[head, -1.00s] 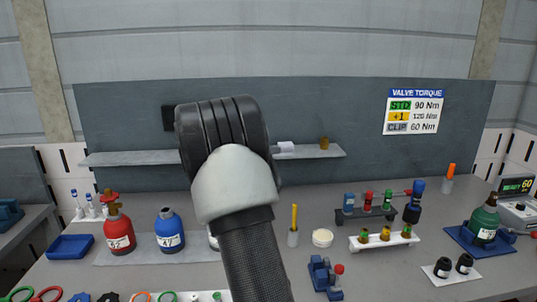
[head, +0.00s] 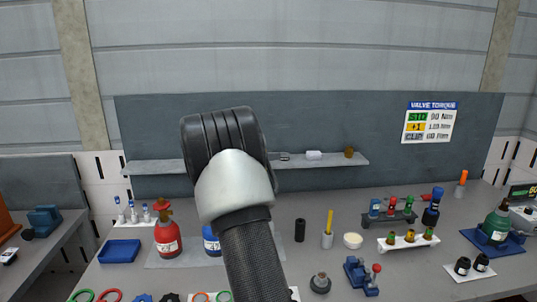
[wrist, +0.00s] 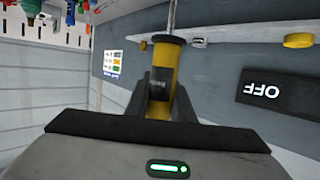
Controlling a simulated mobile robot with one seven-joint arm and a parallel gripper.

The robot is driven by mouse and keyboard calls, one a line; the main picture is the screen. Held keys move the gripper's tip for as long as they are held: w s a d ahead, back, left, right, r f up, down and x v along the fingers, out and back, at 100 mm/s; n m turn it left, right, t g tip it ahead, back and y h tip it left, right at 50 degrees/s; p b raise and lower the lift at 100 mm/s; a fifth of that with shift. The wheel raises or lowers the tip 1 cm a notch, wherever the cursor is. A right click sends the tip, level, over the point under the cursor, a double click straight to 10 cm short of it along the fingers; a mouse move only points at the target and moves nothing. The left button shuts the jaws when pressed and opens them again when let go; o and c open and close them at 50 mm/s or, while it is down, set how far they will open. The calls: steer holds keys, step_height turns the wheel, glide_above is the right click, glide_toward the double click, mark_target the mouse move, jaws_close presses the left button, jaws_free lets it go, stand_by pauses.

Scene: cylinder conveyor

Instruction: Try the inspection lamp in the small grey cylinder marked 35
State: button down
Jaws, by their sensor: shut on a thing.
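My gripper (wrist: 161,92) is shut on a yellow and black tool, which looks like the inspection lamp (wrist: 163,66). A thin metal rod extends from its far end in the wrist view. In the head view my own arm hides the gripper and the lamp. A red cylinder (head: 168,240) and a partly covered blue cylinder (head: 211,240) stand on the bench left of my arm. I cannot make out a small grey cylinder marked 35; my arm covers the bench beside the blue one.
A shelf (head: 345,160) runs along the back board. A black "OFF" panel (wrist: 265,91) shows in the wrist view. Right of my arm stand a black cylinder (head: 300,230), a dark grey round object (head: 320,283), a blue vise (head: 361,276) and racks of valves (head: 409,242).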

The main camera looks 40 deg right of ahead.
step_height(320, 180, down, 6)
steer(key=b, duration=0.6)
steer(key=shift+f, duration=0.15)
steer(key=shift+a+f+b, duration=0.1)
steer(key=shift+f+b, duration=0.85)
steer(key=shift+f, duration=1.85)
steer(key=shift+r, duration=0.1)
stand_by(0.6)
step_height(320, 180, up, 10)
steer(key=p, duration=1.1)
stand_by(0.6)
stand_by(1.1)
